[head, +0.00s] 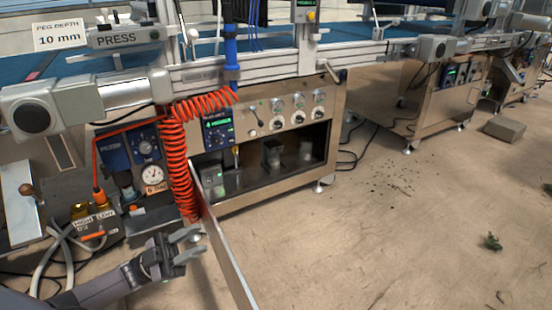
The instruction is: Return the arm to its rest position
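My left arm comes in from the lower left. Its dark gripper (198,240) is in front of the tray seeder (300,170), low down and just left of an open metal door or panel (228,260). The two grey fingers stand apart with nothing between them. From this angle I cannot tell whether a fingertip touches the panel. My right gripper is not in view.
A coiled orange hose (178,160) hangs above and behind the gripper. The seeder's open compartment (255,168) holds several metal parts. A pressure gauge (153,175) and a control screen (217,131) are nearby. The floor (390,240) at right is mostly clear.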

